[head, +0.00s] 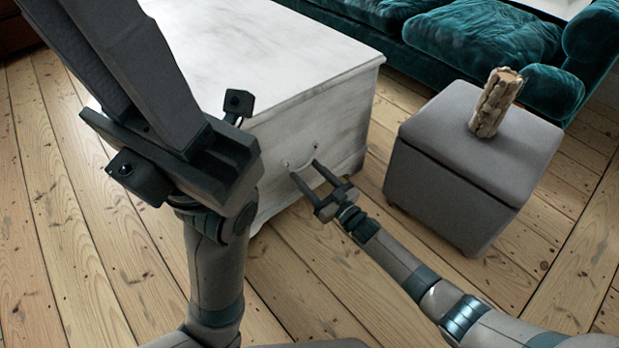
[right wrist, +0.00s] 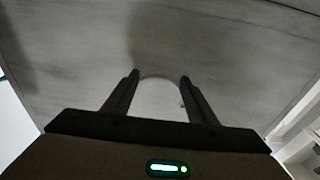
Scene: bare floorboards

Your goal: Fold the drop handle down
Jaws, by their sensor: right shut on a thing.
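The drop handle (head: 302,167) is a thin, pale curved bail on the near end of a white-grey wooden chest (head: 345,110). In the right wrist view the handle (right wrist: 160,79) shows as an arc between my fingers. My right gripper (head: 304,170) is at the chest's end panel, its two fingers spread to either side of the handle and shut on it. The fingers also show in the right wrist view (right wrist: 159,76). The handle's exact tilt is hard to tell. My left gripper (head: 85,45) looms large in front of the chest, its fingertips cut off at the top edge.
A grey upholstered stool (head: 440,190) stands right of the chest, close to my right forearm, with a bundle of sticks or bark (head: 496,102) on top. A teal velvet sofa (head: 485,40) is behind. Bare floorboards (head: 300,285) lie in front.

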